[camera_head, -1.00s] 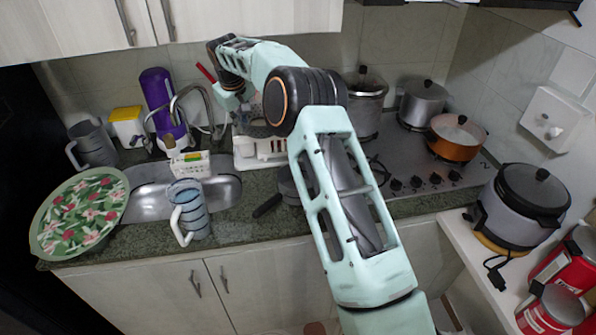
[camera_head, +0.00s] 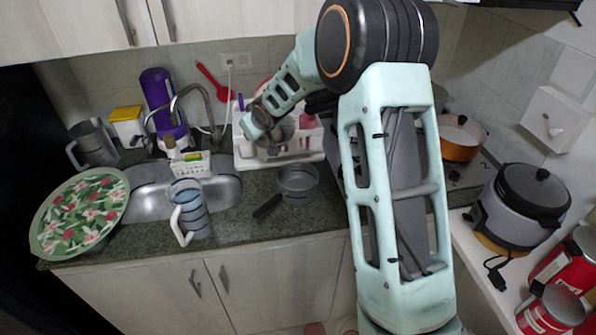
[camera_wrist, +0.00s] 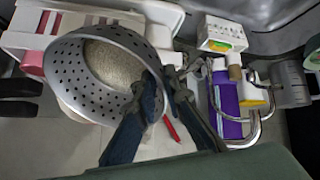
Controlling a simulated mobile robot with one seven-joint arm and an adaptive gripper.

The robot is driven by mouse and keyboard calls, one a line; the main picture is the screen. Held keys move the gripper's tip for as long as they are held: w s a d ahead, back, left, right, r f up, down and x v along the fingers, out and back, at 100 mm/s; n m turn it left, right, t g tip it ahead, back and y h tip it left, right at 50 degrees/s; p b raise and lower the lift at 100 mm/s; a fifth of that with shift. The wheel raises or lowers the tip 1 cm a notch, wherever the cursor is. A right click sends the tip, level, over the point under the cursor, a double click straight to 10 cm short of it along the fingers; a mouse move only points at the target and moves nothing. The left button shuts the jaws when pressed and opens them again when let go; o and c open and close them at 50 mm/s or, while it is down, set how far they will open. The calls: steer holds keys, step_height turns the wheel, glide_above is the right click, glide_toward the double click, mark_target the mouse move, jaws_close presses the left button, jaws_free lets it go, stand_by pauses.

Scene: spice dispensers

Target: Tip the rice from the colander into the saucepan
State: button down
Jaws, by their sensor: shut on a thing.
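The grey perforated colander (camera_wrist: 65,62) is in the wrist view, with pale rice (camera_wrist: 114,64) inside it. My gripper (camera_wrist: 161,80) is shut on the colander at its right side, by the rim. The colander's opening faces the wrist camera, and the rice lies in the bowl. In the head view the colander is mostly hidden by my arm's end, in front of the dish rack. A grey saucepan (camera_head: 298,184) with a black handle stands on the counter, below and slightly right of my arm's end. It is apart from the colander.
The white dish rack (camera_head: 252,151) stands behind the saucepan. An orange pot (camera_head: 460,149) sits on the stove at right. Counter is free just left of the saucepan.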

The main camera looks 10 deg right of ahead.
mark_target(263, 143)
steer(key=shift+s+d+f+t, duration=0.15)
steer(key=shift+s+f+t, duration=0.15)
steer(key=shift+s+f, duration=0.15)
steer(key=shift+d+f+b, duration=0.2)
steer(key=shift+f+b, duration=0.45)
steer(key=shift+b, duration=0.35)
steer(key=shift+s+d+f+t+b, duration=0.1)
steer(key=shift+s+d+t+b, duration=0.15)
steer(key=shift+t+b, duration=0.25)
steer(key=shift+r+y, duration=0.3)
steer(key=shift+r, duration=0.05)
steer(key=shift+f+b, duration=0.2)
steer(key=shift+b, duration=0.1)
steer(key=shift+s+d+b, duration=0.1)
steer(key=shift+s+b, duration=0.05)
steer(key=shift+b, duration=0.15)
steer(key=shift+s+d+f+m+t+y+b, duration=0.25)
steer(key=shift+t+b, duration=0.45)
steer(key=shift+b, duration=1.3)
steer(key=shift+s+d+f+m+t+y+b, duration=0.15)
steer(key=shift+s+t+y+b, duration=0.45)
steer(key=shift+b, duration=1.35)
steer(key=shift+s+d+r+t+y+b, duration=0.3)
steer(key=shift+t+b, duration=0.5)
steer(key=shift+b, duration=0.85)
steer(key=shift+s+d+r+t+y+b, duration=0.25)
steer(key=shift+t+b, duration=0.55)
steer(key=shift+b, duration=0.85)
